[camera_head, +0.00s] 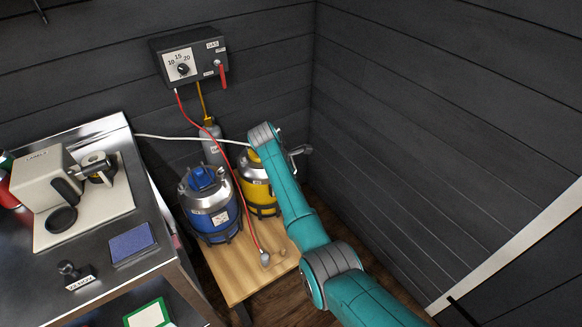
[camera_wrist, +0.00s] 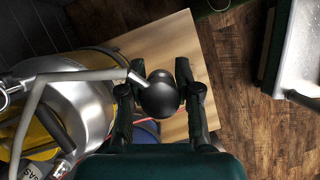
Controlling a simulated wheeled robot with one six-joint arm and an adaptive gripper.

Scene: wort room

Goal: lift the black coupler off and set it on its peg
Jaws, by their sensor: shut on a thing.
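In the wrist view, the black coupler (camera_wrist: 158,97) is a round dark knob between the two fingers of my gripper (camera_wrist: 160,76). My gripper is shut on it. A pale grey hose (camera_wrist: 85,75) runs to it from the left. The silver-topped yellow keg (camera_wrist: 88,100) is to its left, and the coupler appears beside the keg top, apart from it in the picture. In the head view, my arm hides the coupler, and my gripper (camera_head: 297,152) shows only in part beside the yellow keg (camera_head: 256,185). I cannot make out its peg.
A blue keg (camera_head: 210,205) stands left of the yellow one on a wooden platform (camera_head: 238,280). A red hose (camera_head: 240,195) hangs from the gas box (camera_head: 188,57) to a grey fitting (camera_head: 265,258). A steel bench (camera_head: 150,235) is at left; dark walls close the corner.

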